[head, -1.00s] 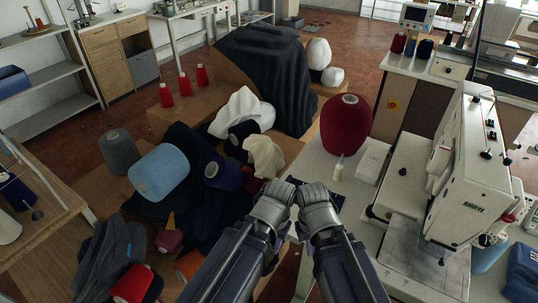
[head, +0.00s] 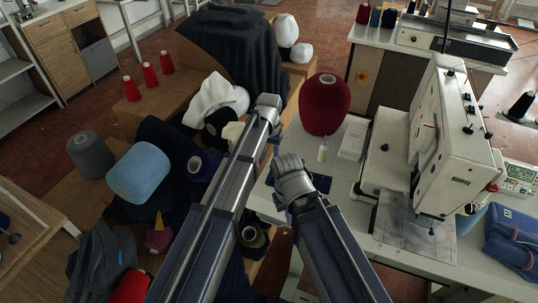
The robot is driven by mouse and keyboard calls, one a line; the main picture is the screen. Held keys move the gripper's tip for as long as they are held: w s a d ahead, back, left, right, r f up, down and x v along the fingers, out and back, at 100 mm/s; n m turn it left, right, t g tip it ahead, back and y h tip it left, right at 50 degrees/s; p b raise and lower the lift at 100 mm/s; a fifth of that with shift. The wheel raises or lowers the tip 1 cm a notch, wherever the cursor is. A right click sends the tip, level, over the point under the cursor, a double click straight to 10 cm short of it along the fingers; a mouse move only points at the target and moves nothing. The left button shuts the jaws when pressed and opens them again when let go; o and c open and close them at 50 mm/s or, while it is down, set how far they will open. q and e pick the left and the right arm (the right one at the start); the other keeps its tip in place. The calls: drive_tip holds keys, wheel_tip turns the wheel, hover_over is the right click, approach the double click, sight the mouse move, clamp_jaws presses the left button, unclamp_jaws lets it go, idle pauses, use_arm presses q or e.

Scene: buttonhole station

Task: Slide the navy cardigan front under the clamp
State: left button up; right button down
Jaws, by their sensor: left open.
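A small dark navy piece (head: 320,183), possibly the cardigan front, lies at the left edge of the white machine table, partly hidden behind my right gripper. The white buttonhole machine (head: 440,140) stands on that table. Its clamp area (head: 428,222) is under the head above a metal plate, small and hard to make out. My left gripper (head: 268,106) is open, seen from behind, in front of the cloth pile and left of the red cone. My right gripper (head: 290,168) is by the table's left edge, close to the navy piece; its fingers are hidden from me.
A large red yarn cone (head: 325,104), a small white bottle (head: 323,150) and a white box (head: 354,139) stand left of the machine. Yarn cones and cloth fill the left side. The table's front is clear.

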sight(269, 176)
use_arm(q)
drive_tip(key=shift+s+f+b, duration=0.1)
drive_tip(key=shift+f+b, duration=3.35)
drive_tip(key=shift+f, duration=0.05)
drive_tip(key=shift+f, duration=0.15)
drive_tip(key=shift+f+b, duration=1)
drive_tip(key=shift+b, duration=0.15)
drive_tip(key=shift+r, duration=0.1)
clamp_jaws()
